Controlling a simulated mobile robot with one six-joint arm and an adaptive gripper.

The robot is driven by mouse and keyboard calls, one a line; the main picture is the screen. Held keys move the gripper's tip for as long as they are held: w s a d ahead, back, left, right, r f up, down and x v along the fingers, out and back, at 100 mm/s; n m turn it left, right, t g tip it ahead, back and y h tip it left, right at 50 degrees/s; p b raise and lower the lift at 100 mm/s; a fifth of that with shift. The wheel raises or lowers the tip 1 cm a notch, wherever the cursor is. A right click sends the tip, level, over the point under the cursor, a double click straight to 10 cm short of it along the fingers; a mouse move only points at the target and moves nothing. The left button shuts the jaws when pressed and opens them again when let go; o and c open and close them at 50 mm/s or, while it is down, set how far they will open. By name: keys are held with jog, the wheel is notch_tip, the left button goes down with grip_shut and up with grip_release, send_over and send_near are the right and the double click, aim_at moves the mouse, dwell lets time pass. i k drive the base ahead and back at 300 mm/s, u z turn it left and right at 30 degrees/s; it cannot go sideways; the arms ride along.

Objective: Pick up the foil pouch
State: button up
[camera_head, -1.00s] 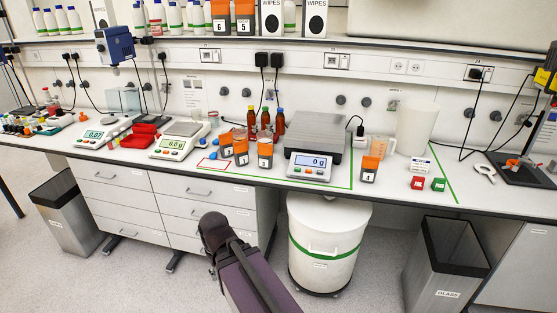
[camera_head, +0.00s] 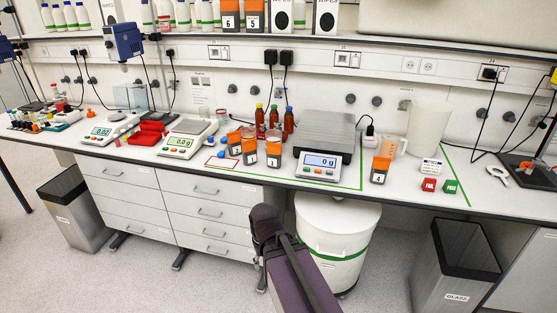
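I cannot single out one foil pouch with certainty. Several orange-and-dark numbered packs stand on the bench and shelf and may be pouches. Pack 1 (camera_head: 274,154) and another pack (camera_head: 235,144) stand left of the platform scale, with one more pack (camera_head: 249,153) between them. Pack 4 (camera_head: 380,170) stands alone to the right of the scale's display. Packs 6 (camera_head: 230,15) and 5 (camera_head: 255,15) are on the upper shelf. My dark arm reaches up from the bottom centre, in front of the drawers and below the bench edge. My gripper's fingers do not show.
The platform scale (camera_head: 325,131) reads 0 g. Brown bottles (camera_head: 273,118) stand behind the packs. A white drum (camera_head: 337,245) and a glass bin (camera_head: 457,270) stand below.

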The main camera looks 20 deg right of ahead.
aim_at(274, 152)
jog(key=u, duration=0.05)
jog(key=i, duration=1)
jog(key=z, duration=0.05)
